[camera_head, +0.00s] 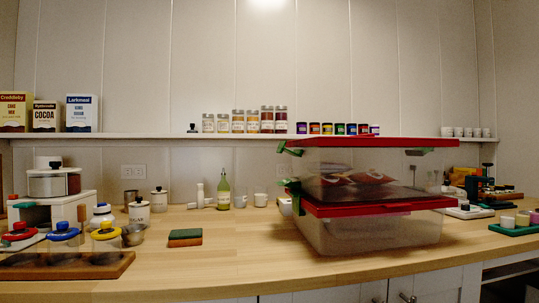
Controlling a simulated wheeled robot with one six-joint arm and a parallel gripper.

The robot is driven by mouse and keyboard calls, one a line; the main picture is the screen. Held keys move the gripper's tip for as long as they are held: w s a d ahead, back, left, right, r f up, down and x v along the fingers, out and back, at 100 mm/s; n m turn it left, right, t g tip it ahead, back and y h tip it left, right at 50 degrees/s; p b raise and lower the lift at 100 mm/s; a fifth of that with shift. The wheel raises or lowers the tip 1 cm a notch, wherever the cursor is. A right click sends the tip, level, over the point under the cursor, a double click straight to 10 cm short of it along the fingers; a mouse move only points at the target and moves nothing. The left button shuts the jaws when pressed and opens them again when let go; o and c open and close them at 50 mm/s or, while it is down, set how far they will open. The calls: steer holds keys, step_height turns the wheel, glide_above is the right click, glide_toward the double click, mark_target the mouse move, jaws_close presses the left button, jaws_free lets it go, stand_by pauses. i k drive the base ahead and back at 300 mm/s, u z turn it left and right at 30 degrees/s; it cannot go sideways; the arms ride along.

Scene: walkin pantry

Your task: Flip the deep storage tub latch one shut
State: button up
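Two clear tubs with red lids stand stacked on the right half of the wooden counter. The upper tub (345,167) has a red lid (375,142) and holds dark reddish packets. The lower tub (375,235) has its own red lid (390,207) and looks empty. I cannot tell which one is the deep storage tub. A green latch (289,148) sticks outward at the upper lid's left end. Another green latch (418,151) sticks out near that lid's right end. A green latch (293,190) shows at the lower lid's left end; its state is unclear. My gripper is not in view.
A wooden board (70,268) with several lidded jars lies at the left. A green bottle (224,191) stands behind. A shelf above holds boxes and jars.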

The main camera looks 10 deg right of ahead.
mark_target(289, 151)
steer(key=k, duration=1.35)
steer(key=u, duration=0.45)
steer(key=i, duration=0.6)
steer(key=u, duration=0.55)
steer(key=i, duration=0.8)
steer(key=z, duration=0.25)
